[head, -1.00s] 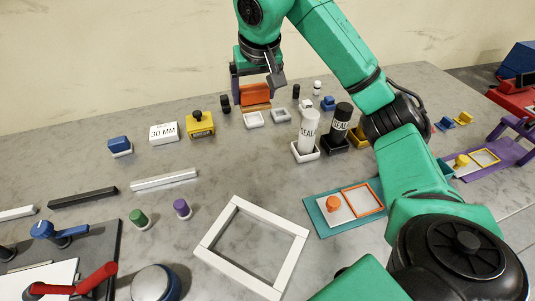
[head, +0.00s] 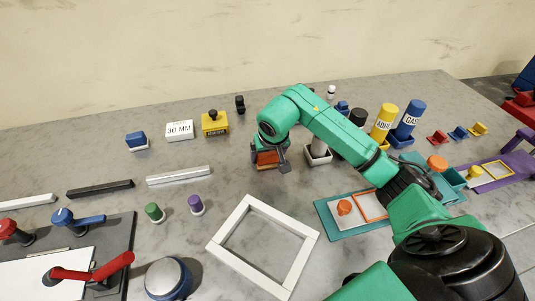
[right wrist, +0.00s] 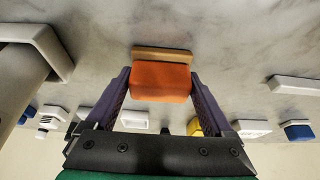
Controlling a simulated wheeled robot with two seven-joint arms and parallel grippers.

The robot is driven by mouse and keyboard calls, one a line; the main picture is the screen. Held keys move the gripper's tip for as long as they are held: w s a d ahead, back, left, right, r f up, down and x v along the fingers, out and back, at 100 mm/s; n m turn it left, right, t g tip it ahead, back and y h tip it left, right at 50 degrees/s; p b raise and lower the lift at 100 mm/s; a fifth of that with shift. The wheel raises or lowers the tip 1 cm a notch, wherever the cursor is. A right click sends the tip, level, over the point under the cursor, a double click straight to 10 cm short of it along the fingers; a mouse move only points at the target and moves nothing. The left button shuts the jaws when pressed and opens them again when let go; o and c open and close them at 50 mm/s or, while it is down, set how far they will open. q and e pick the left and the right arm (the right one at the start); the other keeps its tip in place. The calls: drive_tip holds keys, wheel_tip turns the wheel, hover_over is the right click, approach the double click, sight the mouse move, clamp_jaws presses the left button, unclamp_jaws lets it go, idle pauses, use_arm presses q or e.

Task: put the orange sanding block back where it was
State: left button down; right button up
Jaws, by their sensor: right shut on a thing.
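The orange sanding block (head: 267,159), with a tan base, is between the fingers of my right gripper (head: 268,152). In the right wrist view the block (right wrist: 161,82) sits crosswise between the two purple fingers (right wrist: 161,95), which are shut on its ends. I cannot tell whether its base touches the table or hangs just above it. My left gripper is not in view.
A white square frame (head: 224,230) lies in front. A yellow block (head: 215,124), a white 30 MM block (head: 180,131) and a blue block (head: 136,138) stand at left. A teal mat (head: 329,219) lies at right.

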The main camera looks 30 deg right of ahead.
drive_tip(key=shift+f, duration=0.15)
drive_tip(key=o, duration=0.9)
drive_tip(key=shift+r, duration=0.55)
drive_tip(key=b+v, duration=0.1)
drive_tip(key=v, duration=1)
drive_tip(key=shift+s+a+r, duration=0.15)
drive_tip(key=shift+s, duration=0.1)
